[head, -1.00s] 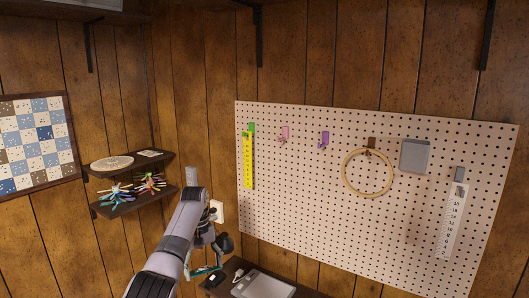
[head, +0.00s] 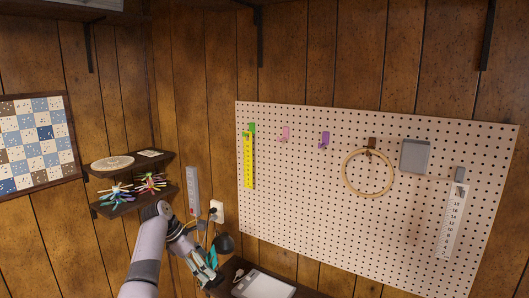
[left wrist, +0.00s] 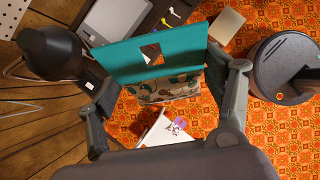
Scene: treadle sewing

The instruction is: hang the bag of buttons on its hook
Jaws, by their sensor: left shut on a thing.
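My left gripper (head: 208,270) is low at the bottom of the head view, left of and below the pegboard. It is shut on the bag of buttons (left wrist: 150,53), which has a teal top with a square cutout and a patterned lower part. In the left wrist view the bag spans the gap between the fingers (left wrist: 172,75). In the head view only a teal bit of the bag (head: 212,255) shows. On the pegboard (head: 350,220), a pink hook (head: 285,133) and a purple hook (head: 324,139) hang empty. My right gripper is not in view.
A green hook (head: 252,127) bears a yellow tape (head: 248,160). An embroidery hoop (head: 346,178), a grey panel (head: 415,156) and a ruler (head: 453,220) occupy the board's right. A dark lamp (left wrist: 48,52) is near the gripper. Small shelves (head: 130,203) are at left.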

